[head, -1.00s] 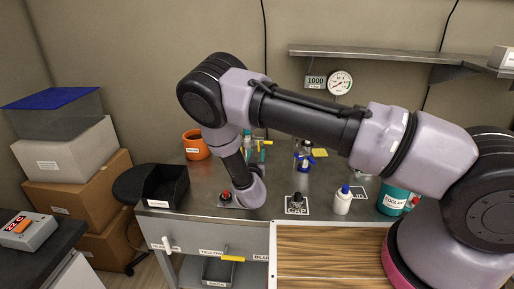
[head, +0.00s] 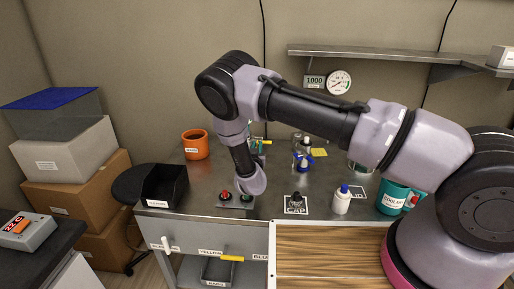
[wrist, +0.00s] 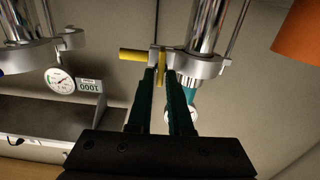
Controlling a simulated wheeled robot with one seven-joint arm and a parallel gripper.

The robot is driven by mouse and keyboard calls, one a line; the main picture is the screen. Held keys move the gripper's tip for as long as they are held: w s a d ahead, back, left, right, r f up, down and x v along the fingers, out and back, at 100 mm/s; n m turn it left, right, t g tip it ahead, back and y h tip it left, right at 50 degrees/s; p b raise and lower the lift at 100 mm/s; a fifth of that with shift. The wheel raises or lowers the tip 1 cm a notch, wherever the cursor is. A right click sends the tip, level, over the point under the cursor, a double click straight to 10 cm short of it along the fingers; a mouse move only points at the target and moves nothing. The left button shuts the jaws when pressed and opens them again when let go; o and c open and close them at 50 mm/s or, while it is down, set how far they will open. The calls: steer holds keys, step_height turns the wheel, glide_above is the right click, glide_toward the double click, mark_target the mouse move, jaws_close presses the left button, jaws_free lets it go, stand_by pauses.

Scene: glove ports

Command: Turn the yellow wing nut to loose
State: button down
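The yellow wing nut (wrist: 134,55) sits on a metal clamp around a shiny upright cylinder in the wrist view. A small yellow bar (head: 267,142) shows at the back of the bench in the head view. My gripper (wrist: 162,68) has its two teal fingers at the nut, one on each side of a thin yellow wing. The gap between the fingers is narrow, and I cannot tell whether they touch the wing. In the head view my gripper is mostly hidden behind my arm.
An orange pot (head: 195,148) stands left of my arm and a black bin (head: 164,187) at the bench's left. Red and green buttons (head: 226,194) are on the bench front. A white bottle (head: 342,203) and teal jug (head: 393,198) stand right. A gauge (head: 340,82) hangs on the wall.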

steer(key=shift+a+f+n, duration=0.1)
steer(key=shift+n, duration=0.4)
steer(key=shift+a+f+n, duration=0.1)
steer(key=shift+f+n, duration=0.05)
steer(key=shift+n, duration=2.2)
steer(key=shift+a+f+n, duration=0.15)
steer(key=shift+f+n, duration=0.05)
steer(key=shift+n, duration=2.1)
steer(key=shift+a+f+n, duration=0.1)
steer(key=shift+f+n, duration=0.05)
steer(key=shift+n, duration=2.2)
steer(key=c, duration=0.8)
jaws_free()
steer(key=shift+c, duration=0.2)
steer(key=s, duration=1)
steer(key=shift+s+a, duration=0.25)
steer(key=shift+s, duration=0.15)
